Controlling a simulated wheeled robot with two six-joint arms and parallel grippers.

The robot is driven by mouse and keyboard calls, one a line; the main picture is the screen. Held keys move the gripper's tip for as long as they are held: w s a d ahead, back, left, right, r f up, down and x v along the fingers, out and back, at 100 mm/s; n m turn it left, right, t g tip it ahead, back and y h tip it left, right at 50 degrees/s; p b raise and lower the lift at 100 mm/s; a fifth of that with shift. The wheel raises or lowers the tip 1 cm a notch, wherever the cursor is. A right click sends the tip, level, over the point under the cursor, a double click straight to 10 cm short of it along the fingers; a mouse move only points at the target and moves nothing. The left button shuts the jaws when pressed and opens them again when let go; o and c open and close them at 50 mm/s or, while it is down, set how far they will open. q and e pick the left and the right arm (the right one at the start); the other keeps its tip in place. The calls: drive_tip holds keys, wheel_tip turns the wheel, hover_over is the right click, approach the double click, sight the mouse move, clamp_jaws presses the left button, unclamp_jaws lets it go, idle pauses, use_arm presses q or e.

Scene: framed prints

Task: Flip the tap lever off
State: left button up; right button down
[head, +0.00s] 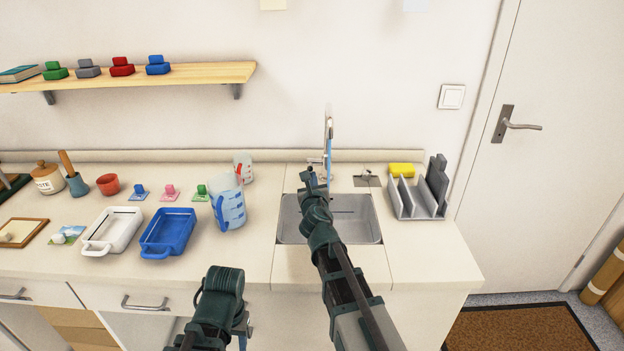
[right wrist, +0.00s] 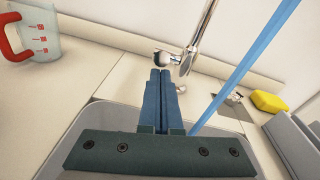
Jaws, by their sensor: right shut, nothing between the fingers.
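The chrome tap (head: 328,128) stands behind the sink (head: 378,222). In the right wrist view its chrome column (right wrist: 197,42) rises past a rounded chrome part (right wrist: 165,58), which may be the lever's base. A straight blue stream (head: 331,145) runs down towards the basin, and the stream (right wrist: 252,65) shows large in the right wrist view. My right gripper (right wrist: 160,73) is shut and empty, its tips just in front of the rounded part; I cannot tell if they touch. In the head view my right gripper (head: 308,174) hides the tap's base. My left gripper (head: 243,328) is low, mostly hidden by its arm.
A measuring jug (head: 230,208) stands left of the sink, with another jug (head: 243,168) behind. A blue tray (head: 168,233) and white tray (head: 112,231) lie further left. A yellow sponge (head: 402,170) and grey rack (head: 416,207) are right of the sink.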

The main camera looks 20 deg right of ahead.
drive_tip(key=shift+r+p, duration=0.55)
drive_tip(key=r+p, duration=0.1)
drive_tip(key=w+r+p, duration=0.1)
drive_tip(key=shift+d+r+p, duration=0.15)
drive_tip(key=shift+r+p, duration=0.15)
drive_tip(key=w+r+p, duration=0.2)
drive_tip(key=w+d+r+p, duration=0.1)
drive_tip(key=w+r+p, duration=0.1)
drive_tip(key=r+p, duration=0.1)
drive_tip(key=shift+w+d, duration=0.15)
drive_tip(key=shift+w+d+r+p, duration=0.15)
drive_tip(key=shift+w+r+p, duration=0.1)
drive_tip(key=shift+w, duration=0.35)
drive_tip(key=shift+w+d+r+p, duration=0.15)
drive_tip(key=shift+w+r, duration=0.1)
drive_tip(key=shift+w, duration=0.3)
drive_tip(key=shift+w+d+r, duration=0.1)
drive_tip(key=shift+w+r, duration=0.1)
drive_tip(key=shift+r, duration=0.05)
drive_tip(key=shift+w+r, duration=0.1)
drive_tip(key=shift+w, duration=0.05)
drive_tip(key=p+v, duration=0.2)
drive_tip(key=v, duration=1.3)
drive_tip(key=shift+f, duration=0.2)
